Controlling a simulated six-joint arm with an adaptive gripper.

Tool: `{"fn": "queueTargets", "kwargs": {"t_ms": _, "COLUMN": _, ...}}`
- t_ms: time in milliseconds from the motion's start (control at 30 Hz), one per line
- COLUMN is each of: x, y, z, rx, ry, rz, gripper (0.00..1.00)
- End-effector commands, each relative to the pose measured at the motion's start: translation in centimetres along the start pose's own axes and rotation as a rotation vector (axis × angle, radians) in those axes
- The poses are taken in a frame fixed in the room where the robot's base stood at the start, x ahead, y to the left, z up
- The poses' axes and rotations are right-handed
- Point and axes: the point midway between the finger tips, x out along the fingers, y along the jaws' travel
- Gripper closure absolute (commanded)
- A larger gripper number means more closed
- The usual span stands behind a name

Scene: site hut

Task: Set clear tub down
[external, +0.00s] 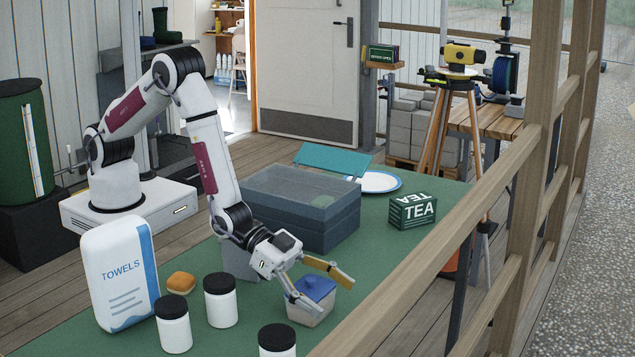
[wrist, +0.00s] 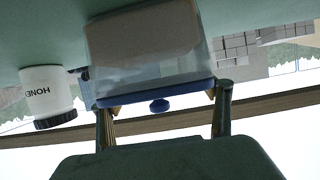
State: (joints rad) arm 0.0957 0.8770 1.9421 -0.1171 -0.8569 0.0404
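The clear tub (external: 311,311) has a blue lid (external: 316,288) with a knob and pale brown contents. In the external view it appears to rest upright on the green table near its right edge. In the wrist view the tub (wrist: 145,60) fills the upper middle, lid towards me. My gripper (external: 322,288) is tilted down at the lid, its fingers spread to either side. The far finger's tan pad shows almost whole, with a gap to the lid. The wrist view also shows the spread gripper (wrist: 163,103) at the lid's ends; contact there is unclear.
Black-lidded white jars (external: 220,300) and an orange sponge-like block (external: 181,283) stand left of the tub. A towels pack (external: 121,273), a grey lidded box (external: 300,211), a plate (external: 379,182) and a tea box (external: 412,211) share the table (external: 390,255). A wooden railing (external: 440,231) runs along the right.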

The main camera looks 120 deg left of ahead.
Motion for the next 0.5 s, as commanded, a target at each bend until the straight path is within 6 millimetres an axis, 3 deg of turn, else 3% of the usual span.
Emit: {"fn": "queueTargets", "kwargs": {"t_ms": 500, "x": -0.12, "y": 0.0, "z": -0.35, "rx": 0.0, "ry": 0.001, "rz": 0.0, "gripper": 0.15}}
